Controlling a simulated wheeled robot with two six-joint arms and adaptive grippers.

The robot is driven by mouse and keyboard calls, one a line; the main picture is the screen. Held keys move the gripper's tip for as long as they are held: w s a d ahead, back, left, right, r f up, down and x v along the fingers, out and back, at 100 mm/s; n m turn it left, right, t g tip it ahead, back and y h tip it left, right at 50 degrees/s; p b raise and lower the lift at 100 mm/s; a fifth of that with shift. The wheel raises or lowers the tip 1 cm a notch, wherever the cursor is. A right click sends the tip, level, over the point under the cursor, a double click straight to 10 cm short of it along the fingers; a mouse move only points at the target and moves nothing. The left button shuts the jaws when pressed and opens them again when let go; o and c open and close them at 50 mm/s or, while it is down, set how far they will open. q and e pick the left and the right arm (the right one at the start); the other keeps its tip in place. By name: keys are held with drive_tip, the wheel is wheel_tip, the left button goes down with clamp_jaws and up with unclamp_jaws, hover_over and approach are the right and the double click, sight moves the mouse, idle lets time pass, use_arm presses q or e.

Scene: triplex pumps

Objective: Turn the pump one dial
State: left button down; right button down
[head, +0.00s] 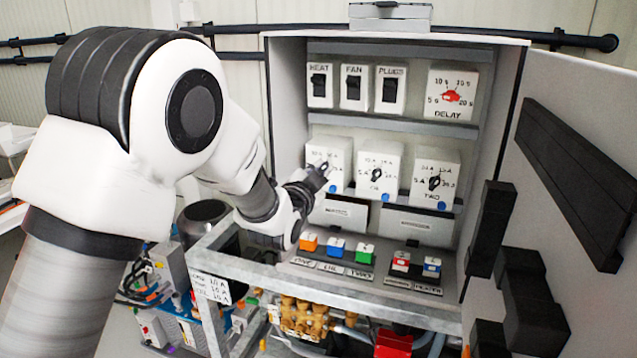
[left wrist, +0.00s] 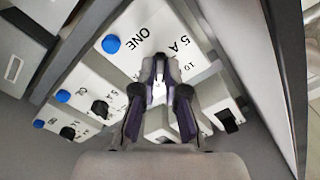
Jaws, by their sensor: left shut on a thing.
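The pump one dial's white box (head: 341,153) is the leftmost of three in the middle row of the open cabinet. In the left wrist view, its face marked "ONE" (left wrist: 143,32) has a blue button (left wrist: 111,43). My left gripper (head: 322,168) is at this box, with its fingers closed together over the dial. In the left wrist view, the gripper (left wrist: 159,72) is shut on the dial. The fingers hide the dial, so I cannot tell its setting. My right gripper is not in view.
Two similar dial boxes (head: 378,165) (head: 435,178) stand to the right. Black switches (head: 354,88) and the red delay dial (head: 452,96) are above. Coloured buttons (head: 365,254) are below. The open cabinet door (head: 545,215) bounds the right side. A metal frame (head: 245,265) lies under my left arm.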

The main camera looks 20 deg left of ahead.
use_arm(q)
drive_tip(key=n+b, duration=0.2)
drive_tip(key=n, duration=0.1)
drive_tip(key=shift+r+n, duration=0.1)
drive_tip(key=shift+n, duration=0.3)
drive_tip(key=n+b, duration=0.2)
drive_tip(key=n, duration=0.1)
drive_tip(key=shift+n, duration=0.3)
drive_tip(key=shift+r+n+b, duration=0.15)
drive_tip(key=shift+n+b, duration=1.25)
drive_tip(key=shift+n, duration=1.5)
drive_tip(key=c, duration=1.4)
unclamp_jaws()
drive_tip(key=shift+w, duration=0.1)
drive_tip(key=shift+o, duration=0.9)
drive_tip(key=shift+w+f, duration=0.15)
drive_tip(key=shift+f, duration=0.05)
